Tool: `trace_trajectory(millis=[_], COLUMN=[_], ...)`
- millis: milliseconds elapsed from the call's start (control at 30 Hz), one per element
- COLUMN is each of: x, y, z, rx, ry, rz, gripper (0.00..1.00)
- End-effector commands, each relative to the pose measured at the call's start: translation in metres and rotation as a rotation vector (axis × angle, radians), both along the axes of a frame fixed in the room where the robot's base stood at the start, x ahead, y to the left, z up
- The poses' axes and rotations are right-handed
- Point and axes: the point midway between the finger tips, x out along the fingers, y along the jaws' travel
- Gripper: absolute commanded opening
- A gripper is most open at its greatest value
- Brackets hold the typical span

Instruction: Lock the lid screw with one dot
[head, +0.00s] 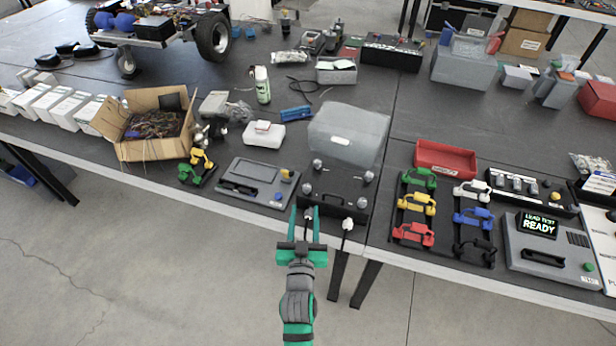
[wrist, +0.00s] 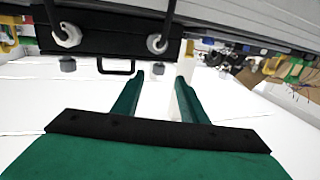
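The black box (head: 335,190) stands at the front edge of the table, with grey knob-like screws at its corners. The front-left screw (head: 308,188) and front-right screw (head: 362,202) show in the head view. In the wrist view, two light screws (wrist: 68,38) sit on the dark box (wrist: 105,35), with a handle (wrist: 115,70) on its front. Dot marks are too small to tell. My gripper (head: 305,212) is in front of the box's left part, near the table edge. In the wrist view, its green fingers (wrist: 160,78) are apart with nothing gripped between them.
A translucent bin (head: 347,135) stands right behind the box. A grey panel device (head: 257,184) lies to its left. A red tray (head: 445,158) and coloured clips (head: 414,205) are to the right. The floor before the table is clear.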

Motion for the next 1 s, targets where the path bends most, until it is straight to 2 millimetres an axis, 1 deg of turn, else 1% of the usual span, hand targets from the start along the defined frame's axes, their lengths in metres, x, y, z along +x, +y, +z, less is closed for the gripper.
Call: trace_trajectory(millis=[33, 100, 233, 367, 467, 800, 1000], x=[0.010, 0.018, 0.027, 0.038, 0.051, 0.105, 0.126], y=[-0.001, -0.002, -0.003, -0.004, -0.005, -0.007, -0.009], z=[0.005, 0.010, 0.013, 0.013, 0.014, 0.013, 0.014], rx=[-0.003, -0.006, -0.007, -0.007, -0.007, -0.007, -0.006], ry=[-0.006, -0.011, -0.014, -0.014, -0.014, -0.014, -0.014], rz=[-0.003, -0.006, -0.009, -0.009, -0.009, -0.009, -0.009], gripper=[0.39, 0.39, 0.39, 0.39, 0.39, 0.39, 0.39])
